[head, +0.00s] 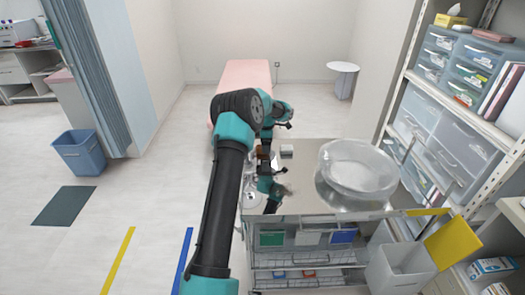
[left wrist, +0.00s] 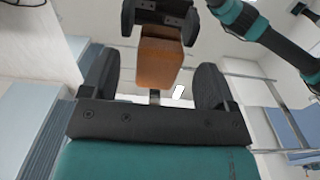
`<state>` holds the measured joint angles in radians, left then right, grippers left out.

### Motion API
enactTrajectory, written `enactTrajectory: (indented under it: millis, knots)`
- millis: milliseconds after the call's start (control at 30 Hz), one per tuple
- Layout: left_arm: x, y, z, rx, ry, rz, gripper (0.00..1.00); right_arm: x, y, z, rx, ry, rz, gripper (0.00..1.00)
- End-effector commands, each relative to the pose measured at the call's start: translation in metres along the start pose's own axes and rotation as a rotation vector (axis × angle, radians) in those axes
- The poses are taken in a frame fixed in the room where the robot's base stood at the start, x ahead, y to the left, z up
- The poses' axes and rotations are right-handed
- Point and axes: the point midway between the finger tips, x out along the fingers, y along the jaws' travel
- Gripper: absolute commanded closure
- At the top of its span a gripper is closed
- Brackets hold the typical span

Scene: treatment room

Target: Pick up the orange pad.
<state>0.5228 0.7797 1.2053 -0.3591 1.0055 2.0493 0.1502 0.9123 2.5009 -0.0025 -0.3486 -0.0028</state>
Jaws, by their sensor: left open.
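The orange pad (left wrist: 160,62) is a small block-like piece in the left wrist view. It shows between and just beyond my fingertips, with gaps on both sides. In the head view the pad (head: 262,153) is a small brownish-orange patch, partly hidden by my arm. My left gripper (left wrist: 155,72) is open and empty, pointing at the pad; it also shows small and dark in the head view (head: 263,165). How far the fingertips are from the pad is hard to tell. My right gripper is in neither view.
The pad is over a shiny steel cart top (head: 305,180) that mirrors my arm and gripper. A large clear basin (head: 357,172) stands on its right. A small grey item (head: 287,150) lies near the pad. A pink bed (head: 245,78) is behind, and shelves (head: 470,100) stand at right.

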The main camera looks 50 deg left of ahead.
Motion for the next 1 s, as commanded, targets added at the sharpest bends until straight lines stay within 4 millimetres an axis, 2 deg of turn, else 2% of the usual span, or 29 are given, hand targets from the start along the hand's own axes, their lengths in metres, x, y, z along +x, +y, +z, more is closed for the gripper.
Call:
enactTrajectory:
  millis: [100, 200, 667, 1000]
  knots:
    - [0.017, -0.001, 0.000, 0.001, 0.001, -0.003, 0.19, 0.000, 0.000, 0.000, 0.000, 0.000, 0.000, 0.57]
    - [0.023, 0.000, 0.000, 0.001, 0.000, 0.000, 0.19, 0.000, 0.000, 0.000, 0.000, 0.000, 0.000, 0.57]
    - [0.023, 0.000, 0.000, 0.001, 0.000, 0.000, 0.19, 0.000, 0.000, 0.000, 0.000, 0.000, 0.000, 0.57]
    - [0.023, 0.000, 0.000, 0.001, 0.000, 0.000, 0.50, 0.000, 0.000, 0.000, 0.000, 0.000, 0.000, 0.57]
